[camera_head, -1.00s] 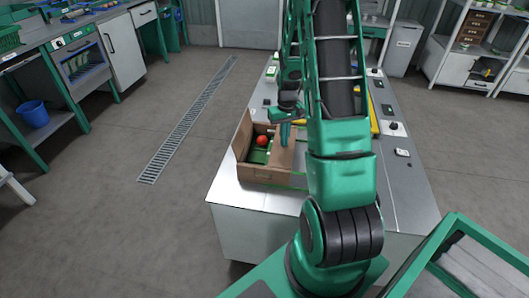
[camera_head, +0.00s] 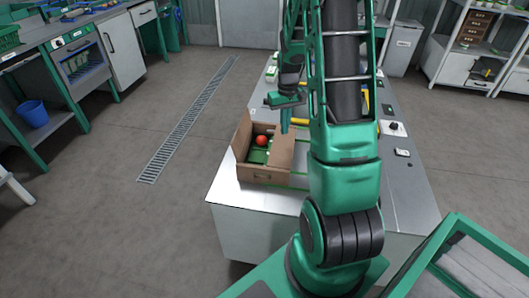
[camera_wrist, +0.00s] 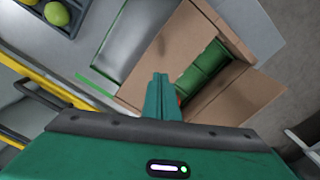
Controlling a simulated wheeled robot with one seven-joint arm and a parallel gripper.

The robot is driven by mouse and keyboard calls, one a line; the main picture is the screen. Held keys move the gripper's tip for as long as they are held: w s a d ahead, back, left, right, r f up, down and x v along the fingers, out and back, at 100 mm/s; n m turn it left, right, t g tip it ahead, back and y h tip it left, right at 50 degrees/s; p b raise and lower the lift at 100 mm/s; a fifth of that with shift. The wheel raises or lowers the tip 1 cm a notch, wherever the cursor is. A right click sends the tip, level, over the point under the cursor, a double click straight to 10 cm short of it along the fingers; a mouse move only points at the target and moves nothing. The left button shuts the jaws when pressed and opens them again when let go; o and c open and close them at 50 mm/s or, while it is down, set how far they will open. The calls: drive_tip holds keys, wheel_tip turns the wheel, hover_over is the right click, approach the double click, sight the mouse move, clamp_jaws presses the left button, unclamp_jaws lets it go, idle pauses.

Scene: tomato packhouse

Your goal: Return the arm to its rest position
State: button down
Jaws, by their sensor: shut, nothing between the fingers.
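My gripper (camera_head: 285,122) hangs over the metal bench, just beyond and above an open cardboard box. In the wrist view its fingers (camera_wrist: 160,95) are pressed together with nothing between them. My green arm rises in the middle of the head view and hides part of the bench. The cardboard box (camera_head: 268,177) stands at the bench's near left corner. A red tomato (camera_head: 262,140) lies in the box on a green insert (camera_head: 257,156). In the wrist view the fingers hide most of the tomato.
The bench (camera_head: 410,190) carries a small control box with a knob (camera_head: 393,128) on its right. In the wrist view a dark tray (camera_wrist: 72,22) holds a greenish fruit (camera_wrist: 56,13), near a yellow rail (camera_wrist: 50,83). A blue bucket (camera_head: 33,113) stands at left. The floor beside the drain is clear.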

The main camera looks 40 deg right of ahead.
drive_tip(key=shift+r, duration=0.85)
drive_tip(key=s+a+r+m, duration=0.1)
drive_tip(key=s+a+r, duration=0.7)
drive_tip(key=s+r, duration=0.4)
drive_tip(key=s+a+r, duration=0.1)
drive_tip(key=s+a, duration=0.2)
drive_tip(key=s, duration=0.4)
drive_tip(key=s+a+r+m, duration=0.1)
drive_tip(key=s+a, duration=0.3)
drive_tip(key=s, duration=0.4)
drive_tip(key=shift+a+r+m, duration=0.25)
drive_tip(key=shift+r+m, duration=0.05)
drive_tip(key=shift+r, duration=0.4)
